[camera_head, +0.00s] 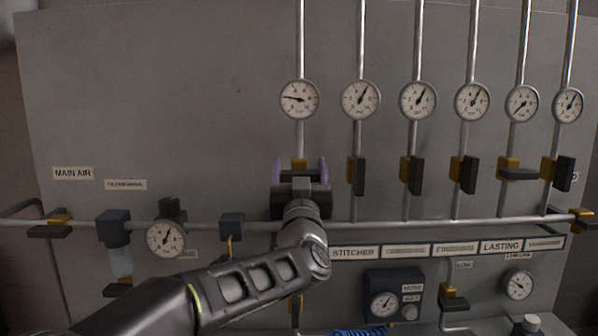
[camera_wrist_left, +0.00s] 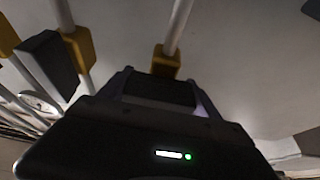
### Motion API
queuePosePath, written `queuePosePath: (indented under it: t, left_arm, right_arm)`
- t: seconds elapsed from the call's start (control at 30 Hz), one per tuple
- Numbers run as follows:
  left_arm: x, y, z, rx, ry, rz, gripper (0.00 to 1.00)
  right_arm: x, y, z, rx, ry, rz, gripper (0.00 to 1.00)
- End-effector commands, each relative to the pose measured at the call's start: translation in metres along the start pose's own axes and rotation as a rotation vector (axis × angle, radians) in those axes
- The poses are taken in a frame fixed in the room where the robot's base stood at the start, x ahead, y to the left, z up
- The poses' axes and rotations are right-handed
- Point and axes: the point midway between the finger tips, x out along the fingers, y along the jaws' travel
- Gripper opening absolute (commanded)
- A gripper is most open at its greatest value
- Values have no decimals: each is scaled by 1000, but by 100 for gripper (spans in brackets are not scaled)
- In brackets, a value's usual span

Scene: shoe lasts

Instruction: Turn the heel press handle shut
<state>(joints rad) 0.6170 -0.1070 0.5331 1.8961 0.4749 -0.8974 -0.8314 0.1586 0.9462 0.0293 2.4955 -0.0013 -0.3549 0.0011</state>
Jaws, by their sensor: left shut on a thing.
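My left gripper (camera_head: 300,178) is at the valve on the leftmost vertical pipe, its fingers on either side of the valve's dark handle (camera_wrist_left: 160,89). It is shut on that handle, which appears to lie crosswise to the pipe in the left wrist view. The yellow valve body (camera_head: 299,163) shows just above the gripper and also in the left wrist view (camera_wrist_left: 166,62). The gauge (camera_head: 299,99) above has its needle pointing left. I cannot read a heel press label; my arm hides the panel below this valve. My right gripper is not in view.
Several more gauge pipes stand to the right. The neighbouring dark handle (camera_head: 359,175) hangs vertical; another handle (camera_head: 518,174) further right lies crosswise. A horizontal pipe (camera_head: 390,224) runs below. A regulator gauge (camera_head: 166,239) is at left. The upper-left panel (camera_head: 150,90) is bare.

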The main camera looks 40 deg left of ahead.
Motion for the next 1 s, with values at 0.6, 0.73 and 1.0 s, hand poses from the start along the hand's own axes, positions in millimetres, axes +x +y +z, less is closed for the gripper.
queuePosePath:
  t: [0.6,0.73,1.0]
  left_arm:
    - [0,0,0,12,1,5,88]
    - [0,0,0,12,0,5,95]
    - [-3,0,0,12,0,5,95]
  right_arm:
    - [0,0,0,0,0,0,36]
    - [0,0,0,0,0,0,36]
    - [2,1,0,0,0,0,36]
